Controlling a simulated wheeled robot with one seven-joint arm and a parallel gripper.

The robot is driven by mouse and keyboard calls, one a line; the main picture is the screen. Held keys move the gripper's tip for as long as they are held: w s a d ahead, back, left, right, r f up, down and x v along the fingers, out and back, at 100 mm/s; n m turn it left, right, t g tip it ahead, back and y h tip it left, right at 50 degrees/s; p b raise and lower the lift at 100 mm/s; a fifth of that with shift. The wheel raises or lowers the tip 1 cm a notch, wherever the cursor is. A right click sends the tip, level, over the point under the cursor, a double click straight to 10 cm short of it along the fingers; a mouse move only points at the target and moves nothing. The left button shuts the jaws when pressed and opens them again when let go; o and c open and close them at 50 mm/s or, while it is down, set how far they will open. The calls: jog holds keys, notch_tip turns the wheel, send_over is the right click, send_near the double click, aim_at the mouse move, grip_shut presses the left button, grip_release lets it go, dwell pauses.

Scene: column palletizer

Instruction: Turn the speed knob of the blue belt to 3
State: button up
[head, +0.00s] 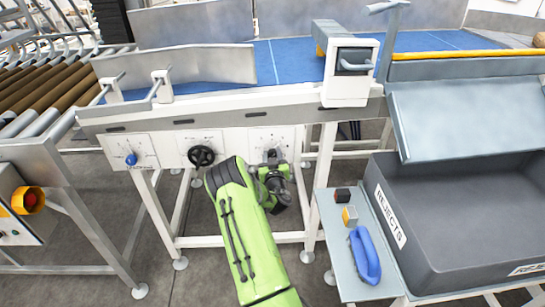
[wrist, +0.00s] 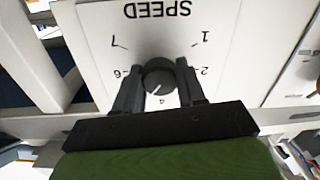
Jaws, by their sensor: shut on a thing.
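The black speed knob (wrist: 158,76) sits on a white dial plate (wrist: 88,25), which appears upside down in the wrist view with the word SPEED and numbers around it. The knob's white mark points down and slightly left, by the 4 on its 5 side. The 3 and 5 are hidden behind the fingers. My gripper (wrist: 158,92) is shut on the knob, one finger on each side. In the head view, my gripper (head: 273,160) is at the right-hand panel (head: 258,137) below the blue belt (head: 290,62), largely covering the knob.
A side shelf (head: 335,215) with buttons and a blue object (head: 364,256) stands to the right, beside the grey REJECTS bin (head: 440,180). A red emergency button (head: 30,200) is at far left.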

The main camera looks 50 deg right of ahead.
jog(key=n+b, duration=0.1)
jog(key=n, duration=0.4)
jog(key=shift+w+n, duration=0.1)
jog(key=shift+n, duration=0.2)
jog(key=shift+n+b, duration=0.45)
jog(key=shift+n, duration=2.15)
jog(key=o, duration=1.1)
jog(key=shift+c, duration=0.2)
